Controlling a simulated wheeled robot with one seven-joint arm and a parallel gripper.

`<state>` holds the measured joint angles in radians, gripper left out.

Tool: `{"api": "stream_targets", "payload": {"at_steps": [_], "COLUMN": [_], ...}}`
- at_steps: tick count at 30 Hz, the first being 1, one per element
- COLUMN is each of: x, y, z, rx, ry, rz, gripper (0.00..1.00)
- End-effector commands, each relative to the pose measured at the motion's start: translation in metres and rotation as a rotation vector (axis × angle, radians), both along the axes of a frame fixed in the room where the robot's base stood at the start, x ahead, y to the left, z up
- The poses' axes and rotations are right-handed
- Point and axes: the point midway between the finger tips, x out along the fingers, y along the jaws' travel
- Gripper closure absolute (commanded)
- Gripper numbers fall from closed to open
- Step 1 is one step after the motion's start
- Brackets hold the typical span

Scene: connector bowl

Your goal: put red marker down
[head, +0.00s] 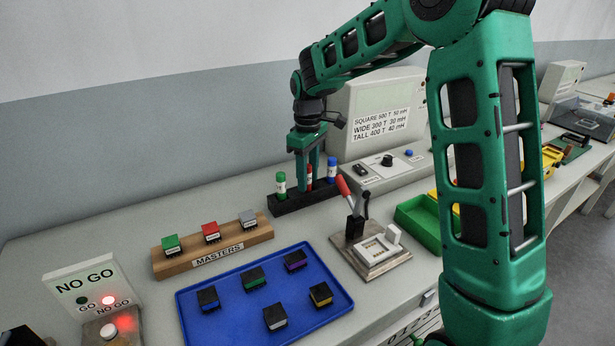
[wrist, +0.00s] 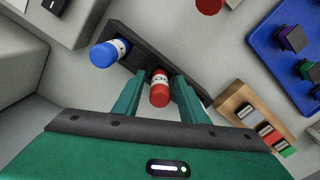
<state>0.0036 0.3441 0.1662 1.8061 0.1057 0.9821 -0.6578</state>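The red marker (wrist: 160,88) stands in the black rack (head: 300,199), between a green marker (head: 281,183) and a blue marker (head: 331,170). My gripper (head: 308,180) is above the rack, pointing down. Its two green fingers (wrist: 157,88) lie on either side of the red marker, with a small gap visible on each side in the wrist view. The gripper is open around the marker. In the head view the fingers partly hide the red marker (head: 309,172). The blue marker also shows in the wrist view (wrist: 105,52); the green marker is hidden there.
A grey meter (head: 380,110) stands behind and right of the rack. A red-handled lever fixture (head: 368,250) is in front. A wooden MASTERS block (head: 212,248) and a blue tray (head: 230,318) with several connectors lie at front left. A green bin (head: 418,225) is right.

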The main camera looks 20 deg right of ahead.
Motion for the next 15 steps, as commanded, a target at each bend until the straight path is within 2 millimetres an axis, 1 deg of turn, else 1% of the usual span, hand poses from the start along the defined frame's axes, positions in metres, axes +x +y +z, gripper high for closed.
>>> {"api": "stream_targets", "payload": {"at_steps": [8, 11, 15], "x": [0.000, 0.001, 0.001], "y": [0.000, 0.000, 0.001], "z": [0.003, 0.013, 0.036], "rx": [0.000, 0.000, 0.000], "ry": [-0.001, -0.005, -0.005], "rz": [0.000, 0.000, 0.001], "gripper": [0.62, 0.62, 0.62]}}
